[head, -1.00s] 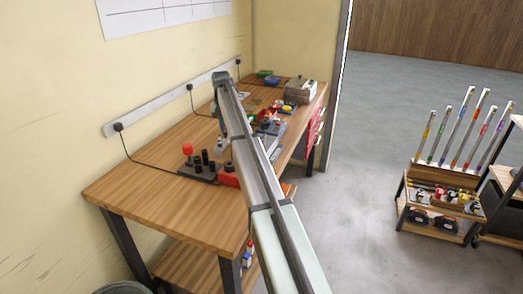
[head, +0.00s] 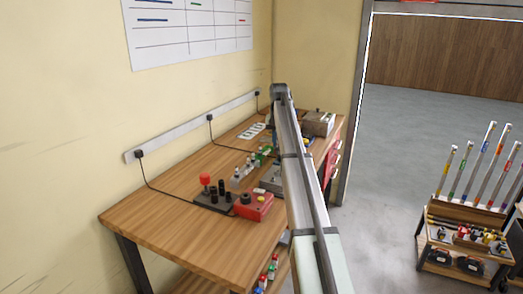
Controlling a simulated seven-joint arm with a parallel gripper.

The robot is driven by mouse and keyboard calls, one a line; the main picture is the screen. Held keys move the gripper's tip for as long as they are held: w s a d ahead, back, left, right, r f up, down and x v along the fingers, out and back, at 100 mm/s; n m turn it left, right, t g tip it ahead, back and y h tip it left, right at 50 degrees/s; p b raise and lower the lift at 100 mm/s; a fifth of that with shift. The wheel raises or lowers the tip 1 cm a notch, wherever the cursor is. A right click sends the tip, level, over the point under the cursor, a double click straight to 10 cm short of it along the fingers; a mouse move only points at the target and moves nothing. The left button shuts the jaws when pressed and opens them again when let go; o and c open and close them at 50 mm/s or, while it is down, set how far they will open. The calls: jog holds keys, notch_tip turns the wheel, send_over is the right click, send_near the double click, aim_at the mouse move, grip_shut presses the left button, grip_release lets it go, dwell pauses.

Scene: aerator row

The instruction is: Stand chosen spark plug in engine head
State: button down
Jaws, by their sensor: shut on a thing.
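My arm reaches over the wooden bench (head: 150,222) in the head view. Its far end bends down behind the forearm, and my gripper is hidden there. I cannot see what it holds. A grey block (head: 270,182) on the bench is partly covered by my arm; I cannot tell whether it is the engine head. Small grey and green items (head: 240,174) stand in a row left of it. They are too small to tell whether they are spark plugs.
A dark plate (head: 213,203) with black posts and a red knob stands beside a red box (head: 254,206). White cards (head: 252,132) lie near the wall. A lidded box (head: 318,122) is at the far end. The bench's near left is clear. A tool cart (head: 466,236) stands right.

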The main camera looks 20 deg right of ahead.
jog(key=shift+s+a+f+m, duration=0.1)
jog(key=shift+s+f+m, duration=0.3)
jog(key=shift+f, duration=0.4)
jog(key=shift+s+a+f+m, duration=0.15)
jog(key=shift+s+f+m, duration=0.1)
jog(key=shift+s+f, duration=0.4)
jog(key=shift+s+a+f+m, duration=0.1)
jog(key=shift+s+f+m, duration=0.25)
jog(key=shift+f, duration=0.6)
jog(key=shift+f, duration=1.45)
jog(key=c, duration=1)
grip_release()
jog(key=shift+c, duration=0.2)
notch_tip(320, 180, up, 7)
